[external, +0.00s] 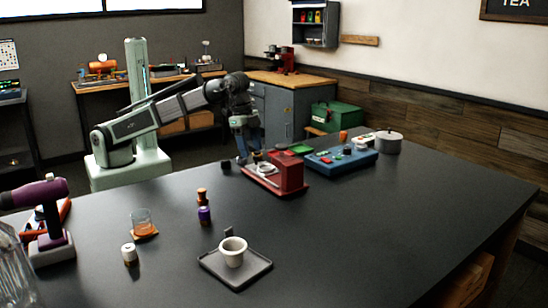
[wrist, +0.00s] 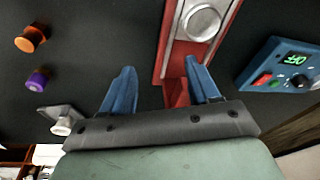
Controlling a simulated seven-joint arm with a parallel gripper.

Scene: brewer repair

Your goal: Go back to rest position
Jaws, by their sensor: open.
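My gripper (external: 241,158) is raised at the far side of the dark table, just behind the red brewer (external: 290,172).
A blue device (external: 342,158) with a lit display (wrist: 294,59) stands right of the brewer, near a lidded pot (external: 388,143). A white cup (external: 233,251) stands on a dark tray (external: 209,262). Small bottles (external: 204,215) and a glass (external: 141,221) stand left. The table's right side is clear.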

